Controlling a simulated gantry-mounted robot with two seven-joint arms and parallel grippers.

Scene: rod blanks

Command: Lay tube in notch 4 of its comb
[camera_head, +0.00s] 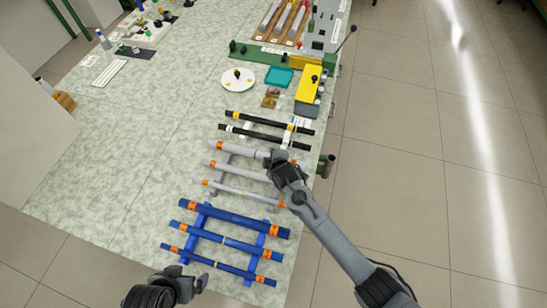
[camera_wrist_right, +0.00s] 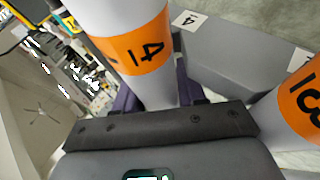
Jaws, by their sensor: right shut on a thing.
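A light grey tube (camera_head: 235,148) with orange bands lies across the far end of the grey comb. In the right wrist view the tube (camera_wrist_right: 115,15) has an orange label marked 4. My right gripper (camera_head: 276,157) is shut on it near its right end, its dark fingers on both sides in the wrist view (camera_wrist_right: 155,95). The grey comb (camera_wrist_right: 225,65) has a tag 4 beside this tube. Whether the tube rests fully in the notch is hidden. My left gripper (camera_head: 193,282) is open and empty at the bottom, near the blue rods.
Grey tubes (camera_head: 240,190) lie nearer on the same comb; one labelled 3 (camera_wrist_right: 302,105) is close to my right gripper. Black rods (camera_head: 265,132) lie beyond, blue rods (camera_head: 225,243) in front. A white disc (camera_head: 238,84) stands farther back.

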